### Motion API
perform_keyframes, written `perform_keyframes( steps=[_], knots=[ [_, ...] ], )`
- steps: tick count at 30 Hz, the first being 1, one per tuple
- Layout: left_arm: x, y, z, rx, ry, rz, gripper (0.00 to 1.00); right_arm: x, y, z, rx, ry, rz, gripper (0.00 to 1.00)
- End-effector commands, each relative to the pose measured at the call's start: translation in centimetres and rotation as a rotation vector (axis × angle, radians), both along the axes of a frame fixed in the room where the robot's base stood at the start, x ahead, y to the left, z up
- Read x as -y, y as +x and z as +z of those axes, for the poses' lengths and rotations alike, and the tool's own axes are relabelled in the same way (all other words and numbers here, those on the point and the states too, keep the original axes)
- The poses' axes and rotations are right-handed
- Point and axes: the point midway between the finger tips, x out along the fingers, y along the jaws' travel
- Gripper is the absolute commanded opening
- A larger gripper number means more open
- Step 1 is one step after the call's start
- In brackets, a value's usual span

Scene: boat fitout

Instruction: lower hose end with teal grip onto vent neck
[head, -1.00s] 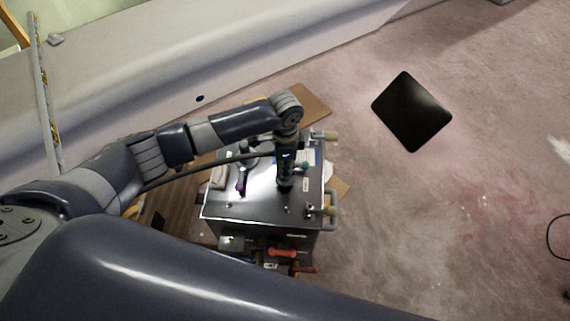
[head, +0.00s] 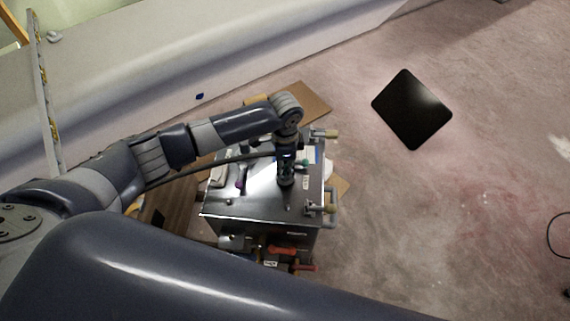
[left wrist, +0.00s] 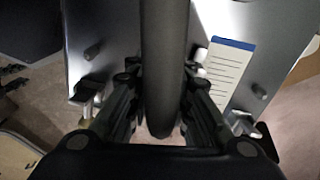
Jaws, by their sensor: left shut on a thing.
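My left gripper (head: 286,178) is over the top of a metal tank (head: 245,207), left of its right edge. In the left wrist view, the fingers of my left gripper (left wrist: 160,112) are shut on a dark hose (left wrist: 164,55), one on each side. In the head view the hose (head: 205,165) runs from the left, below my forearm, to the gripper. A small teal part (head: 303,163) shows beside the gripper. A purple-marked part (head: 240,183) is on the tank top, left of the gripper. I cannot make out the vent neck or whether the hose end touches anything. My right gripper is not in view.
Red-handled tools (head: 282,250) lie in front of the tank. A label with a blue edge (left wrist: 228,72) lies on its top. A black square panel (head: 412,108) is at right, with open floor around it.

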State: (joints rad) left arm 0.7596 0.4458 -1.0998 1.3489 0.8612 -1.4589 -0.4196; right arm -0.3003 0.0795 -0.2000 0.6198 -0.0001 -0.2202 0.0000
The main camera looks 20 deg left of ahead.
Motion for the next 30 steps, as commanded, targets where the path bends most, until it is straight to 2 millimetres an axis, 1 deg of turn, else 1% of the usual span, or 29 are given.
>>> perform_keyframes(
  steps=[8, 21, 30],
  knots=[
    [0.0, 0.0, -0.1, 0.000, 0.000, 0.000, 0.00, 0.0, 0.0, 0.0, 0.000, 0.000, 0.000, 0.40],
    [0.1, -0.1, -1.2, -0.001, 0.000, 0.000, 0.00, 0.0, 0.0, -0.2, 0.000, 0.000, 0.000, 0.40],
    [0.1, 0.0, -1.2, 0.000, 0.000, 0.000, 0.00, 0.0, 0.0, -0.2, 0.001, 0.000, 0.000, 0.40]
  ],
)
